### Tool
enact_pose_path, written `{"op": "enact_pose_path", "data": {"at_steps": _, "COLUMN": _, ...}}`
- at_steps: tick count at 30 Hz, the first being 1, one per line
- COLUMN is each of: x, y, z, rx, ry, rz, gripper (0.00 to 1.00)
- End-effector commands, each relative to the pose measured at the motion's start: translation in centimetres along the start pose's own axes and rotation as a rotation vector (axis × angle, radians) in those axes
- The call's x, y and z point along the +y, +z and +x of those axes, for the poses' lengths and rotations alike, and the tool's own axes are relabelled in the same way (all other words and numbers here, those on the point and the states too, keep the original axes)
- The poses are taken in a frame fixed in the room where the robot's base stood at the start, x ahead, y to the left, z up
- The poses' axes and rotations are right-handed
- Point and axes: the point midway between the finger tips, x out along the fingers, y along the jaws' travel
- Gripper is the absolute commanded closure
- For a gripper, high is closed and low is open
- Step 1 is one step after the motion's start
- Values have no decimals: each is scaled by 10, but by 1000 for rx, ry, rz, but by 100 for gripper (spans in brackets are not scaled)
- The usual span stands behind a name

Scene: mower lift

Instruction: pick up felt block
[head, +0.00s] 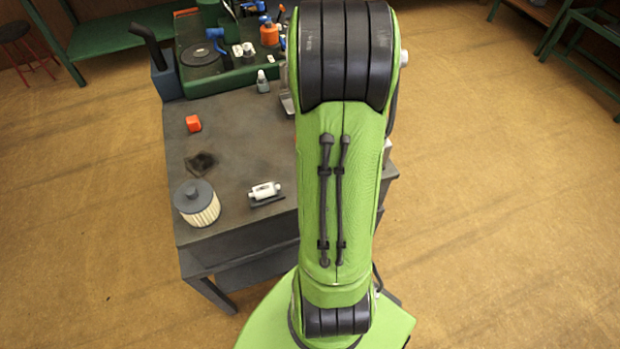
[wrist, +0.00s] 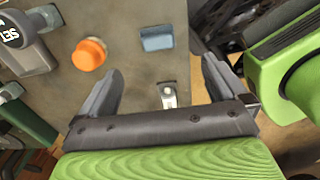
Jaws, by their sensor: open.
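A flat blue-grey block (wrist: 156,38), which looks like the felt block, lies on the dark tabletop (wrist: 130,20) near its edge in the wrist view. My gripper (wrist: 162,68) is open and empty. Its two fingers are spread wide and point toward the block, which shows beyond and between the tips. I cannot tell how high the fingers are above the table. In the head view my arm covers the gripper, and I cannot make out the blue-grey block there.
An orange round piece (wrist: 88,55) and a small metal part (wrist: 168,95) lie near the fingers. In the head view, a pleated filter (head: 197,204), a dark patch (head: 201,162) and a white cylinder (head: 265,190) are on the table, with green machinery (head: 215,75) behind.

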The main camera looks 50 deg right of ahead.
Motion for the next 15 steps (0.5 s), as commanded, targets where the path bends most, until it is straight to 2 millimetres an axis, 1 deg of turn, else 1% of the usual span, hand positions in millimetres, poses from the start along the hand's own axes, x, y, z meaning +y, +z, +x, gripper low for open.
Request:
{"op": "enact_pose_path", "data": {"at_steps": 1, "x": -1, "y": -1, "z": 19, "rx": 2, "ry": -5, "rz": -1, "gripper": 1}}
{"op": "enact_pose_path", "data": {"at_steps": 4, "x": -1, "y": -1, "z": 44, "rx": 2, "ry": -4, "rz": -1, "gripper": 1}}
{"op": "enact_pose_path", "data": {"at_steps": 6, "x": 0, "y": -1, "z": 58, "rx": 2, "ry": -3, "rz": -1, "gripper": 1}}
{"op": "enact_pose_path", "data": {"at_steps": 11, "x": 0, "y": -1, "z": 75, "rx": 1, "ry": -1, "rz": 0, "gripper": 1}}
{"op": "enact_pose_path", "data": {"at_steps": 15, "x": 3, "y": -2, "z": 103, "rx": 1, "ry": -2, "rz": 0, "gripper": 1}}
